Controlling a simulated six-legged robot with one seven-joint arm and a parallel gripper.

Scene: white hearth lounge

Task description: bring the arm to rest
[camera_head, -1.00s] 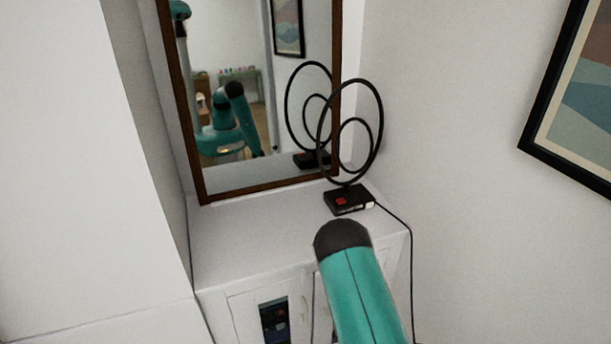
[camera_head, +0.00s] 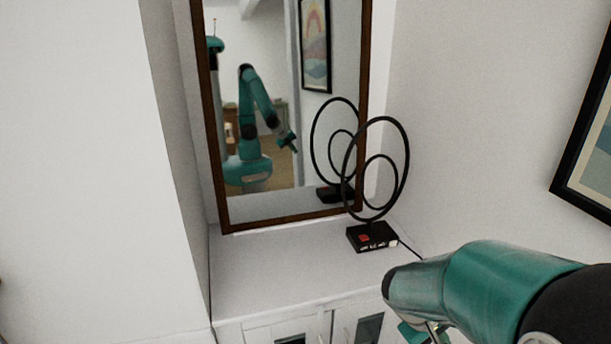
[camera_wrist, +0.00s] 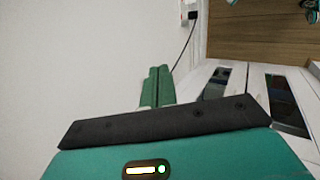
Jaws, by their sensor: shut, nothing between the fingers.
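My teal arm reaches in from the lower right of the head view, in front of the white cabinet. My gripper (camera_wrist: 157,86) shows in the wrist view as two green fingers side by side, shut with nothing between them. A small part of the gripper (camera_head: 424,331) also shows at the bottom of the head view, below the arm and partly cut off by the frame edge. The fingers appear clear of the cabinet front.
A white cabinet (camera_head: 270,275) stands in the corner. On its top is an antenna (camera_head: 372,237) with black rings and a cable. A wood-framed mirror (camera_head: 225,150) behind it reflects my arm. A framed picture (camera_head: 590,150) hangs on the right wall.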

